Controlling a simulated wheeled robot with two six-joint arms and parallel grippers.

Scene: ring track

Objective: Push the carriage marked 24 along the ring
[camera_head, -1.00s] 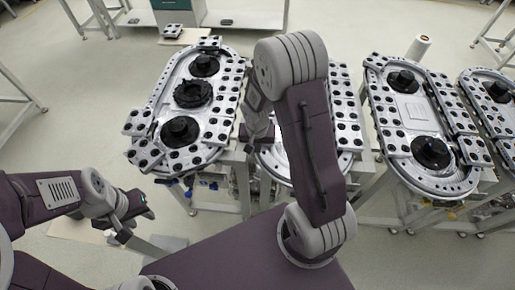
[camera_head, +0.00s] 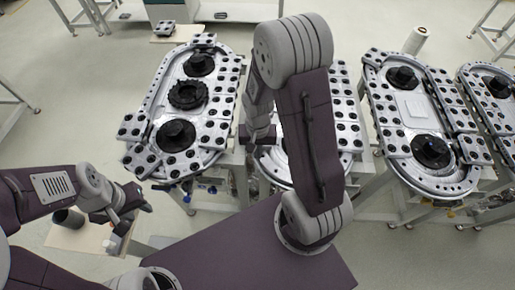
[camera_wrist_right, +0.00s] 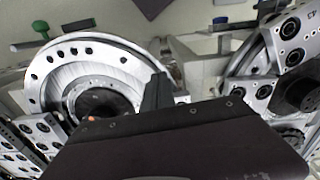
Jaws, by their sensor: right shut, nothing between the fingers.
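The middle ring track (camera_head: 272,172) is partly hidden behind my right arm. Carriages with black round holes (camera_head: 346,115) line its right side. My right gripper (camera_head: 258,137) is shut and empty, over the left part of this ring. The right wrist view shows a dark finger (camera_wrist_right: 157,95) in front of a curved ring end (camera_wrist_right: 95,52), with carriages (camera_wrist_right: 22,150) at lower left; contact is unclear. My left gripper (camera_head: 128,212) hangs at lower left, away from the rings; its jaw opening is unclear.
Another ring track (camera_head: 150,105) with black hubs stands at left, and one (camera_head: 465,180) at right. A board (camera_head: 85,238) with a dark cylinder (camera_head: 67,218) lies at lower left. A white roll (camera_head: 416,40) stands at back right. Open floor lies between the stands.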

